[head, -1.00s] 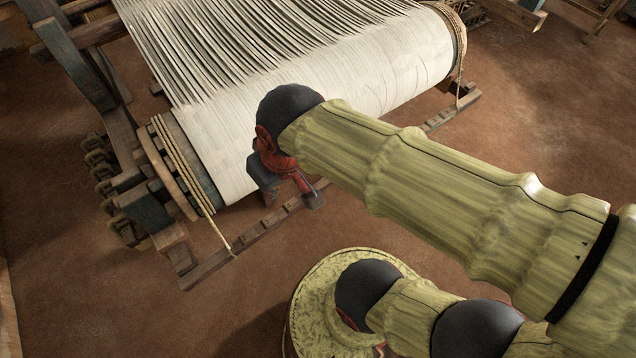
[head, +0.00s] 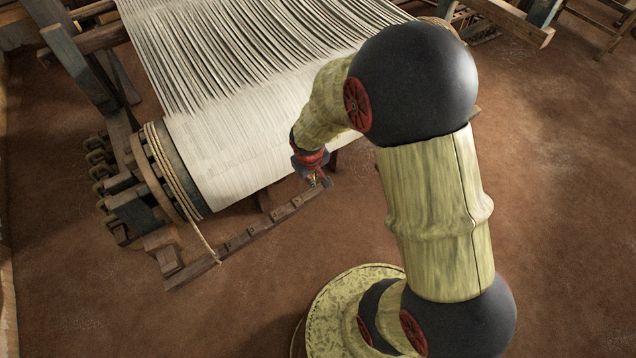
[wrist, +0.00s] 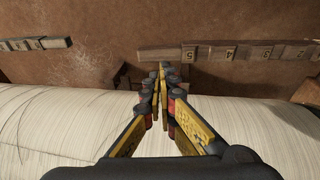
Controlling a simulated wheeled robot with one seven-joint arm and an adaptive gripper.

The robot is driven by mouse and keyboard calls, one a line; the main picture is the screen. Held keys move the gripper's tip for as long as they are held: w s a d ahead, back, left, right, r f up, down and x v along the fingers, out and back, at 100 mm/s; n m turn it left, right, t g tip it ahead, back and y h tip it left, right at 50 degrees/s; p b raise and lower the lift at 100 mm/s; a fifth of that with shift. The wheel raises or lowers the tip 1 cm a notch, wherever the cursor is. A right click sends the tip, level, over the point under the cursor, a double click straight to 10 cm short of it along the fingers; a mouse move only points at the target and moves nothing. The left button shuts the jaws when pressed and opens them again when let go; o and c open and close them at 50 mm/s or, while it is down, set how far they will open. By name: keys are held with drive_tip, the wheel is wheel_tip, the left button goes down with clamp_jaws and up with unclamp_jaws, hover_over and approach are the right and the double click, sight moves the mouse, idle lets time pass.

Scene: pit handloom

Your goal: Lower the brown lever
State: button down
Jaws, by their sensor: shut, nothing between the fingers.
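No part stands out clearly as the brown lever. The closest match is a long brown wooden bar (head: 250,231) low in front of the cloth roll. In the wrist view a bar with numbered marks (wrist: 230,53) runs to the right, and a shorter bar (wrist: 35,44) lies at the left, with a gap between them. My gripper (head: 317,180) is beside the cloth roll, near the right visible end of the bar. In the wrist view my gripper (wrist: 161,72) is shut and empty, its tips just short of the numbered bar's left end. I cannot tell whether they touch.
The white cloth roll (head: 225,155) lies right behind the bar, under my gripper in the wrist view. A rope (head: 204,242) hangs from its left end. Dark loom posts (head: 75,65) stand at the left. Brown floor (head: 560,190) is free at the right.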

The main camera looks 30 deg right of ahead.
sight(313, 194)
drive_tip(key=b+x, duration=0.4)
drive_tip(key=x, duration=0.9)
drive_tip(key=shift+s+b, duration=0.1)
drive_tip(key=shift+b, duration=0.25)
drive_tip(key=shift+a, duration=0.15)
